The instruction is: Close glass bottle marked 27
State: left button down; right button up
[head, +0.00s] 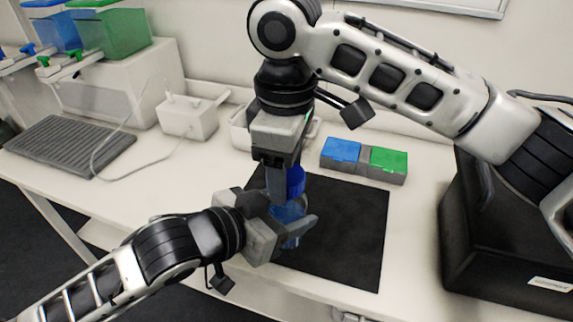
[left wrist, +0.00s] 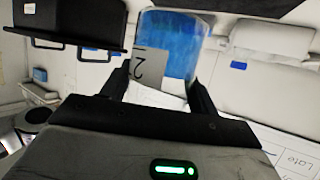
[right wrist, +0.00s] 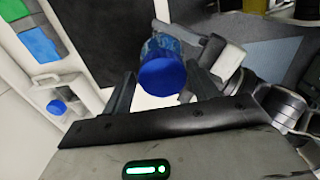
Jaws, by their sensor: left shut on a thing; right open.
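The glass bottle (head: 291,213) is clear blue and stands roughly upright over the black mat. My left gripper (head: 294,230) is shut on its body. In the left wrist view the bottle (left wrist: 172,45) carries a grey label with a dark "2"; the rest of the number is hidden. A solid blue cap (head: 296,181) is at the bottle's top; I cannot tell whether it is screwed down. My right gripper (head: 280,180) points down from above. In the right wrist view its fingers are open on either side of the cap (right wrist: 163,78), with a gap visible.
A black mat (head: 350,235) lies under the grippers. Blue and green boxes (head: 363,160) stand behind it. A white rack (head: 240,128) is behind my right gripper; another blue cap (right wrist: 57,107) lies there.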

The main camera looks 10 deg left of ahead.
jog(key=shift+s+a+r, duration=0.1)
jog(key=shift+s+r, duration=0.05)
jog(key=shift+r, duration=2.1)
jog(key=shift+c, duration=0.4)
jog(key=shift+r+n, duration=0.4)
notch_tip(320, 180, up, 3)
jog(key=n, duration=0.3)
jog(key=shift+f, duration=0.2)
jog(key=shift+f, duration=4.05)
